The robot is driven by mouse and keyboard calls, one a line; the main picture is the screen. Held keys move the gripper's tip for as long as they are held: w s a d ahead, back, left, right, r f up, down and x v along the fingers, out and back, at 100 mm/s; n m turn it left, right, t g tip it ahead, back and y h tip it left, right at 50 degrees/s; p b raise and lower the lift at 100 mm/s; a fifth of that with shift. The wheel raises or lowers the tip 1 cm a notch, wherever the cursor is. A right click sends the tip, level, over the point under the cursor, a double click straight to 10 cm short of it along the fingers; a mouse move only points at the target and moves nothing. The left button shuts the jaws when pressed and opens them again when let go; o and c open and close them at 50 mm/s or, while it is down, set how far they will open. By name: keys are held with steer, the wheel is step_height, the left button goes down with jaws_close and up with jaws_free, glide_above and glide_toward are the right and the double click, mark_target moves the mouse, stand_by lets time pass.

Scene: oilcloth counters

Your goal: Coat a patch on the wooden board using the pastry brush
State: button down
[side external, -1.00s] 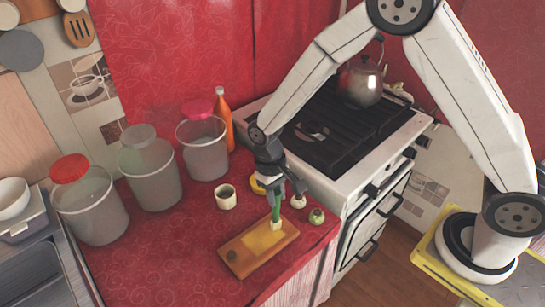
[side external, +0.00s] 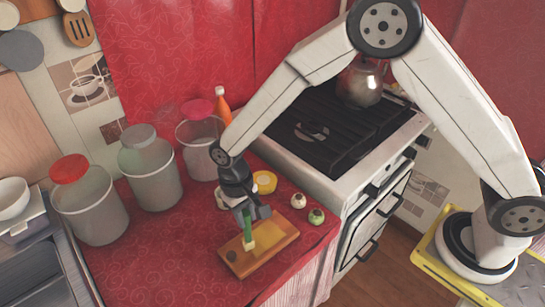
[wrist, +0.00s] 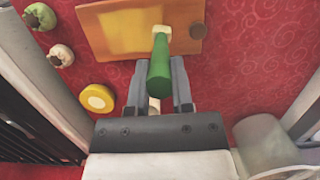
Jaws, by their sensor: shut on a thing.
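The wooden board (side external: 278,238) lies on the red counter near its front edge. It also fills the top of the wrist view (wrist: 110,25). A yellowish patch (side external: 262,239) shows on its middle. My gripper (side external: 250,216) is shut on the green handle of the pastry brush (side external: 247,228), held roughly upright above the board. The handle also shows between the fingers in the wrist view (wrist: 159,65). The pale bristles (side external: 249,244) are down at the board, over the patch's left part; the exact contact cannot be told.
A yellow round dish (side external: 264,181) and two small round vegetables, one pale (side external: 298,201) and one green (side external: 317,216), sit right of my gripper. Several lidded jars (side external: 150,170) and an orange bottle (side external: 222,108) stand behind. The stove (side external: 345,140) is at right.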

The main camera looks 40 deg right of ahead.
steer(key=shift+w+a, duration=0.1)
steer(key=shift+a, duration=0.3)
steer(key=shift+d, duration=5.5)
step_height(320, 180, up, 8)
steer(key=shift+w, duration=0.35)
steer(key=shift+a, duration=0.1)
